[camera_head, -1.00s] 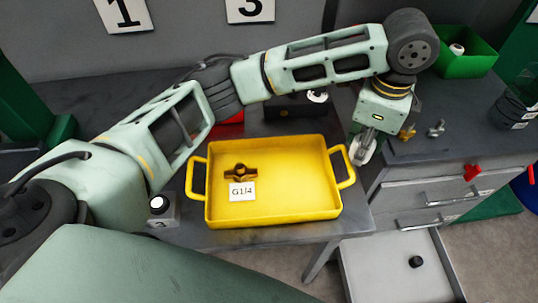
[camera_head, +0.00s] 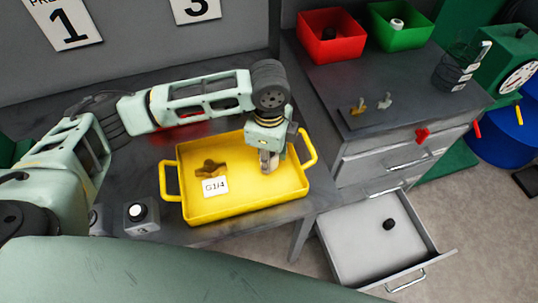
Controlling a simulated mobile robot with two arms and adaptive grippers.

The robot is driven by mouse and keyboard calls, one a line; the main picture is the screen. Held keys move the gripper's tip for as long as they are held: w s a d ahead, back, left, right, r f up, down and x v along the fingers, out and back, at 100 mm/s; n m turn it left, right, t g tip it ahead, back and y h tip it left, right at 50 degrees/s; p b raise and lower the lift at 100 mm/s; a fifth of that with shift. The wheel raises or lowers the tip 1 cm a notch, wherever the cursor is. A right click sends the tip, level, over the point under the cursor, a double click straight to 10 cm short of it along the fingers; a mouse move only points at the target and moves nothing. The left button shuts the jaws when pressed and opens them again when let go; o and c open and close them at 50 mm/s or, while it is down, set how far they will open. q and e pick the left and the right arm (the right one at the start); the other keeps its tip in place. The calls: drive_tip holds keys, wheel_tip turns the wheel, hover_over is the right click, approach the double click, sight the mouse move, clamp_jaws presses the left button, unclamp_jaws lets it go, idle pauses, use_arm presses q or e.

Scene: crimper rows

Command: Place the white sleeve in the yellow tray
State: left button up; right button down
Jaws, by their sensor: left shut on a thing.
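The yellow tray (camera_head: 240,207) stands on the dark bench, with handles at its left and right ends. A brown fitting (camera_head: 210,168) lies in its left part, beside a white label reading G1/4 (camera_head: 215,186). My left gripper (camera_head: 268,166) points down over the right part of the tray. It is shut on a small pale piece, which looks like the white sleeve; the fingers mostly hide it. I cannot tell whether the piece touches the tray floor. My right gripper is not in view.
A red bin (camera_head: 330,50) and a green bin (camera_head: 398,38) holding a white piece (camera_head: 397,24) stand on the right cabinet. Two small metal parts lie near its front. An open drawer (camera_head: 365,245) holds a black piece (camera_head: 388,224). A button box (camera_head: 140,216) stands left of the tray.

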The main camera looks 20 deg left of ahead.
use_arm(q)
drive_tip(key=shift+f, duration=0.35)
drive_tip(key=o, duration=1.2)
drive_tip(key=shift+f, duration=0.15)
drive_tip(key=shift+c, duration=0.2)
wheel_tip(320, 180, up, 12)
drive_tip(key=shift+r+b, duration=0.2)
drive_tip(key=shift+b, duration=0.8)
